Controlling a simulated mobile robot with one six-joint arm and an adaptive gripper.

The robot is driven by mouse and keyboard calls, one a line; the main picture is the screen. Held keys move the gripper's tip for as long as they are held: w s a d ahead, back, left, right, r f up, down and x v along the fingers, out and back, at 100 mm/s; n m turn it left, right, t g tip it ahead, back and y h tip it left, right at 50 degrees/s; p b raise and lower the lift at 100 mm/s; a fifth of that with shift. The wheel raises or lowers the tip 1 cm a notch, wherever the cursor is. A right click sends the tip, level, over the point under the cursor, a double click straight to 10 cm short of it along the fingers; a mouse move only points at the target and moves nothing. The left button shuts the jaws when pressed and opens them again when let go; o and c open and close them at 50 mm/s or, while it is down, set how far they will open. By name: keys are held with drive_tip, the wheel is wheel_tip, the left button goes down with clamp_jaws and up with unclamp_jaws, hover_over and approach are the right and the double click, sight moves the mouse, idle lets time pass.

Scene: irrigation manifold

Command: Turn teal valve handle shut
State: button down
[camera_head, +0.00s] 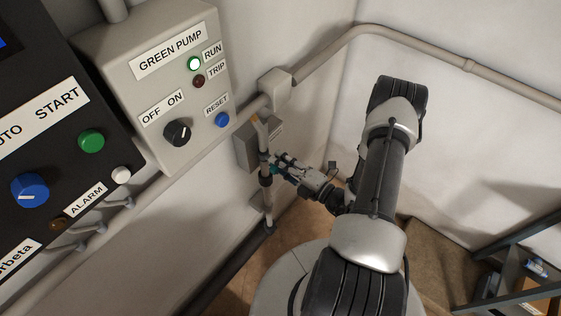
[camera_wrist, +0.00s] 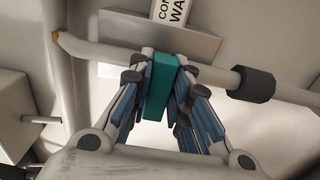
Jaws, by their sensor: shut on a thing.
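The teal valve handle (camera_wrist: 160,86) is a flat bar in the middle of the wrist view, in front of a pale pipe (camera_wrist: 215,74). My gripper (camera_wrist: 161,80) is shut on it, one finger against each side. In the wrist view the pipe runs crosswise behind the handle, and the handle's long side stands across the pipe's line. In the head view my gripper (camera_head: 283,165) reaches the vertical pipe (camera_head: 265,185) on the left wall; only a small bit of teal shows there. The valve body is mostly hidden by the fingers and handle.
A dark collar (camera_wrist: 251,84) sits on the pipe to the right. A grey wall plate with a partly cut-off label (camera_wrist: 172,12) lies behind. In the head view the green pump box (camera_head: 165,85) and a dark control panel (camera_head: 60,130) are to the left. A shelf frame (camera_head: 520,265) stands lower right.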

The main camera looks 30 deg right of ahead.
idle(0.4)
drive_tip(key=c, duration=1.5)
unclamp_jaws()
drive_tip(key=shift+s, duration=0.1)
drive_tip(key=v, duration=1.2)
